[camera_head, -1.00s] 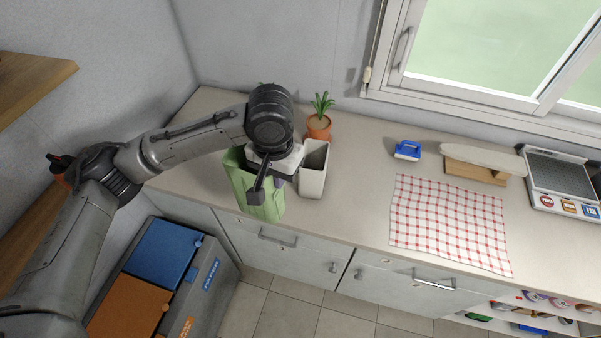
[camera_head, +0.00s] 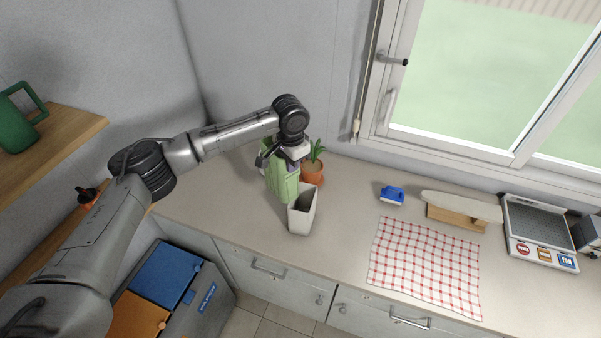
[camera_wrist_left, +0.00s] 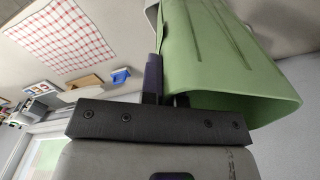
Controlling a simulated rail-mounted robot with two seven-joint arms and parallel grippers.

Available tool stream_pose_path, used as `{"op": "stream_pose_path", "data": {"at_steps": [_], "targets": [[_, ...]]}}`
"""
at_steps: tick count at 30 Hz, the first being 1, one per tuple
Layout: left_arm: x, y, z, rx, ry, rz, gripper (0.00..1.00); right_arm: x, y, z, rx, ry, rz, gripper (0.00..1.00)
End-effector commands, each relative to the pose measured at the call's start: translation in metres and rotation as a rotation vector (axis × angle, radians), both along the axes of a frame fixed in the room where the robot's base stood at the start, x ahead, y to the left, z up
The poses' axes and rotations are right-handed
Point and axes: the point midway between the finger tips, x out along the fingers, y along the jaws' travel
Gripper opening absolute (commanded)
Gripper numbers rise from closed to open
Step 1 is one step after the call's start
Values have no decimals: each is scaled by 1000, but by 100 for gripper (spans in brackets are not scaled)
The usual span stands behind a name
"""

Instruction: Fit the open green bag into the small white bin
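The green bag (camera_head: 284,183) hangs from my left gripper (camera_head: 276,158), just behind and left of the small white bin. It is upright and outside the bin. The small white bin (camera_head: 302,214) stands on the counter with its opening up and looks empty in the part I see. In the left wrist view, the left gripper's fingers (camera_wrist_left: 165,85) pinch the rim of the bag (camera_wrist_left: 220,50), one on each side of its wall. The bag's mouth is open towards the wrist. My right gripper is not in view.
A potted plant (camera_head: 313,168) stands close behind the bin. A blue-handled brush (camera_head: 391,195), a small ironing board (camera_head: 458,207), a checked cloth (camera_head: 425,265) and a scale (camera_head: 538,230) lie to the right. The counter (camera_head: 225,205) left of the bin is clear.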

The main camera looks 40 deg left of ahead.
Motion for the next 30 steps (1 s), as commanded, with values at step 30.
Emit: {"op": "stream_pose_path", "data": {"at_steps": [30], "targets": [[19,9,-5,1,0,-938,0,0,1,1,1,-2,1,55]]}}
